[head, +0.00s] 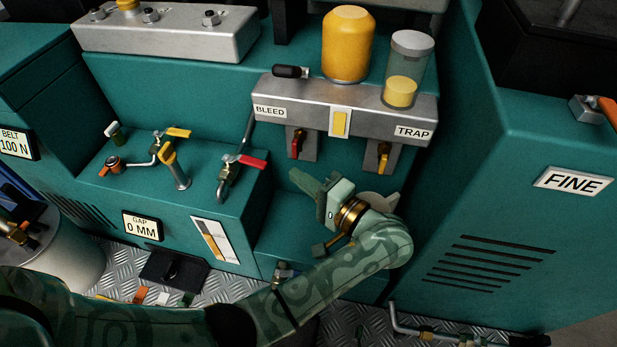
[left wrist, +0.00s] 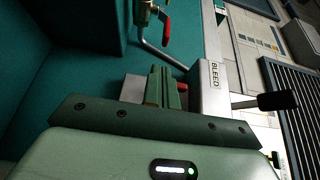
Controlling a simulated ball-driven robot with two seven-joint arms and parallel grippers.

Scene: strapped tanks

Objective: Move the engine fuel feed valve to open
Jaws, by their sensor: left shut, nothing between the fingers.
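No label names the engine fuel feed valve, so I cannot tell for certain which valve it is. A red-lever valve (head: 243,161) on a bent pipe stands on the teal housing, and its lever points right. It also shows in the left wrist view (left wrist: 166,30). Yellow-lever valves (head: 178,133) stand left of it. A small red lever (head: 296,145) hangs under BLEED and a yellow one (head: 383,157) under TRAP. My left gripper (head: 306,182) is shut and empty, below BLEED and right of the red-lever valve. Its closed fingers (left wrist: 163,85) show in the wrist view. My right gripper is not visible.
The grey filter bracket (head: 345,98) carries a yellow canister (head: 347,45) and a clear bowl (head: 408,68) above my gripper. A black-knobbed lever (head: 291,72) sticks out at its left. The FINE cabinet (head: 500,220) bounds the right side.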

